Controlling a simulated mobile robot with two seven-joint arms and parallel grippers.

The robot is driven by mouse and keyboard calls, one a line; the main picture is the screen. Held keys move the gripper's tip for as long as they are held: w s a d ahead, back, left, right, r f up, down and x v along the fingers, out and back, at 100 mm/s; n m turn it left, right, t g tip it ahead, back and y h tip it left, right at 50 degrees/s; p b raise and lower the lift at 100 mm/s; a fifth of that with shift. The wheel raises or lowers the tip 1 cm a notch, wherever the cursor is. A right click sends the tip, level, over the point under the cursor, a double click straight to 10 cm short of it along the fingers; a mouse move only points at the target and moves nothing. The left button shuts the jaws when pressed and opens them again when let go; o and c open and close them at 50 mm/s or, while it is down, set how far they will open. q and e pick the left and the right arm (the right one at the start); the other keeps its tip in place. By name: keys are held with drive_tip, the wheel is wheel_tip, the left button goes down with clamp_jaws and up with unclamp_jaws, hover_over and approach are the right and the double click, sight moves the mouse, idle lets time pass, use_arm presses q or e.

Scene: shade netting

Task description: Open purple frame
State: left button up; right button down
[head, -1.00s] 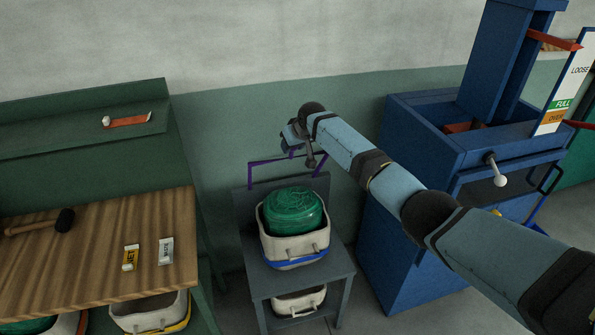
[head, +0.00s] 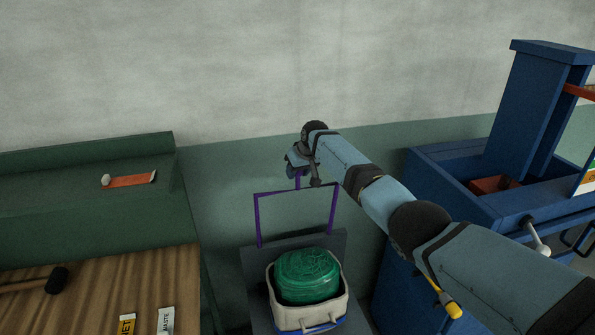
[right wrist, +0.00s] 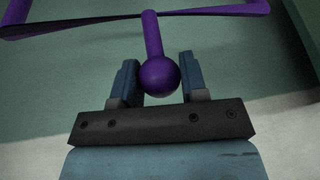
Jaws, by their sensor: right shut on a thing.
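The purple frame (head: 257,219) stands up behind the grey stand, against the wall. It has two side bars and a top bar with a short stem. In the right wrist view, the stem ends in a round purple knob (right wrist: 159,75). My right gripper (head: 298,171) is shut on this knob, with one finger on each side of it in the right wrist view (right wrist: 158,82). A crate (head: 309,318) with green netting (head: 308,277) sits on the stand in front of the frame. My left gripper is not in view.
A wooden-topped bench (head: 100,290) with a mallet (head: 57,280) and two labelled packets is on the left. A blue machine (head: 455,165) with a lever stands on the right, below and beside my right arm. The wall behind is bare.

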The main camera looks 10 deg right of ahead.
drive_tip(key=c, duration=0.7)
unclamp_jaws()
drive_tip(key=shift+s+r, duration=0.15)
drive_tip(key=shift+r, duration=0.2)
drive_tip(key=b+v, duration=0.1)
drive_tip(key=v, duration=1.2)
drive_tip(key=shift+d, duration=0.15)
